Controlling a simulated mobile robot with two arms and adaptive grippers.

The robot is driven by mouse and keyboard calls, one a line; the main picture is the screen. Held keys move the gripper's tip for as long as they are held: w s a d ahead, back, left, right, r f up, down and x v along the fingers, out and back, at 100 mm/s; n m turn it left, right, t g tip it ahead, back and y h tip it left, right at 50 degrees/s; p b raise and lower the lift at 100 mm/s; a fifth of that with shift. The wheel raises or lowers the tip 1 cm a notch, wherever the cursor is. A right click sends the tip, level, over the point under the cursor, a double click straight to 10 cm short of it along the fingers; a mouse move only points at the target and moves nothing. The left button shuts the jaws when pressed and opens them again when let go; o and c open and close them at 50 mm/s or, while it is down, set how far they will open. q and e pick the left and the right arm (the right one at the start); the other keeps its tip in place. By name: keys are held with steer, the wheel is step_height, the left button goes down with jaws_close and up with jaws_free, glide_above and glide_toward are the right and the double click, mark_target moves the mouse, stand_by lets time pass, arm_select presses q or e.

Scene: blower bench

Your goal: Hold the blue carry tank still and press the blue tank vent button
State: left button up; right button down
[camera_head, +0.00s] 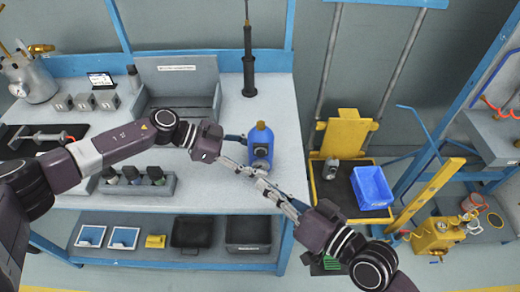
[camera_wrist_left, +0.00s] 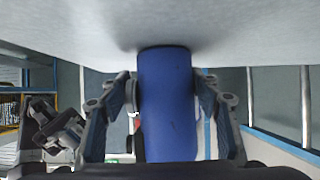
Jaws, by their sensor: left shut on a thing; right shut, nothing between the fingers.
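The blue carry tank (camera_head: 262,139) stands upright near the right end of the bench. My left gripper (camera_head: 245,147) comes in from the left and is shut on the tank's body. In the left wrist view, the blue tank (camera_wrist_left: 167,105) fills the space between the two fingers of the left gripper (camera_wrist_left: 166,115). My right gripper (camera_head: 252,171) is shut and empty, its tip close to the tank's lower front. I cannot tell if it touches. A dark round part shows on the tank's front; the vent button is too small to make out.
A grey bin (camera_head: 178,85) and a black upright pump (camera_head: 249,70) stand behind on the bench (camera_head: 215,165). A grey rack with several bottles (camera_head: 138,185) sits at the front left. A yellow lift truck (camera_head: 345,135) with a blue crate (camera_head: 371,187) stands right of the bench.

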arm_select(q)
steer(key=o, duration=0.9)
steer(key=shift+o, duration=0.2)
